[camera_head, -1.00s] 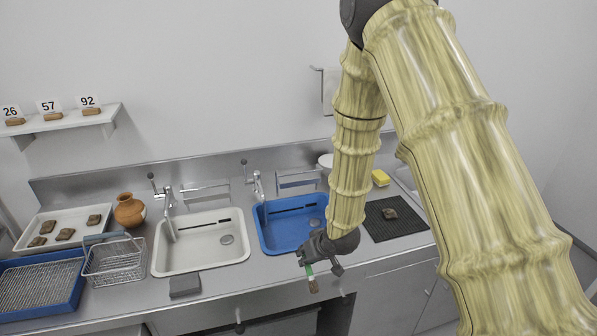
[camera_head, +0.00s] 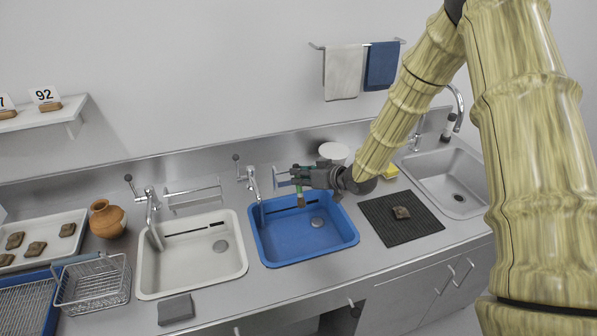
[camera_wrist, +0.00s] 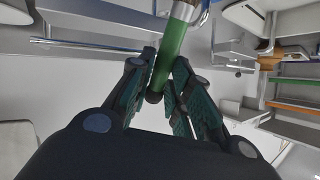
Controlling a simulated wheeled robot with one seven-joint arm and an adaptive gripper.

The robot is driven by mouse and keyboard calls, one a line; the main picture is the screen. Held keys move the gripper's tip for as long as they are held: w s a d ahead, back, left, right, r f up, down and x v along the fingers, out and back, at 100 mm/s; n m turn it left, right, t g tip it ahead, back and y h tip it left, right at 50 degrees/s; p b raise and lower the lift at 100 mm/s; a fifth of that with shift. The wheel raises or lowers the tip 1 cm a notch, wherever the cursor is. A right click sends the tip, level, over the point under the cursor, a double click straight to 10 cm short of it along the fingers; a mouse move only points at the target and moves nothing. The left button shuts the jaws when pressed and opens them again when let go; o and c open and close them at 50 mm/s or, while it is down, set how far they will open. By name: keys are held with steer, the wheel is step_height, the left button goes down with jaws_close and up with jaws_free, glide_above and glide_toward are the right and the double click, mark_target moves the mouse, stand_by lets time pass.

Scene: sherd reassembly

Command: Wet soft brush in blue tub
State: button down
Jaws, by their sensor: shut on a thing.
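My gripper (camera_head: 300,177) is shut on a brush (camera_head: 300,201), which has a green handle and a brown bristle end. The brush points downward over the back part of the blue tub (camera_head: 290,250). In the head view the bristles appear above the tub's floor; I cannot tell how high. In the wrist view the green handle (camera_wrist: 174,48) sits between my gripper's fingers (camera_wrist: 162,75), with a metal ferrule at the top edge. The bristles are mostly out of that view. A tap (camera_head: 252,182) stands at the tub's back left.
A white tub (camera_head: 180,282) lies left of the blue one. A wire basket (camera_head: 95,290) and clay pot (camera_head: 107,218) stand at left.

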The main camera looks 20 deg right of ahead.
mark_target(301, 188)
steer(key=shift+s+a+b, duration=0.2)
steer(key=shift+s+b, duration=0.25)
steer(key=shift+s, duration=0.4)
steer(key=f, duration=0.1)
steer(key=w+f+b, duration=0.1)
steer(key=f, duration=0.1)
steer(key=shift+w+f, duration=0.15)
steer(key=shift+w, duration=0.1)
steer(key=shift+s+f+b, duration=0.45)
steer(key=shift+f+b, duration=0.05)
steer(key=shift+b, duration=0.25)
steer(key=shift+w+f+b, duration=0.25)
steer(key=shift+f+b, duration=0.25)
steer(key=shift+f, duration=0.7)
steer(key=shift+s+f+b, duration=0.15)
steer(key=shift+f+b, duration=0.2)
steer(key=shift+f, duration=0.1)
steer(key=shift+f+b, duration=1.25)
steer(key=shift+f, duration=1.1)
steer(key=shift+r, duration=0.15)
steer(key=shift+r+p, duration=3.5)
steer(key=shift+r, duration=1.8)
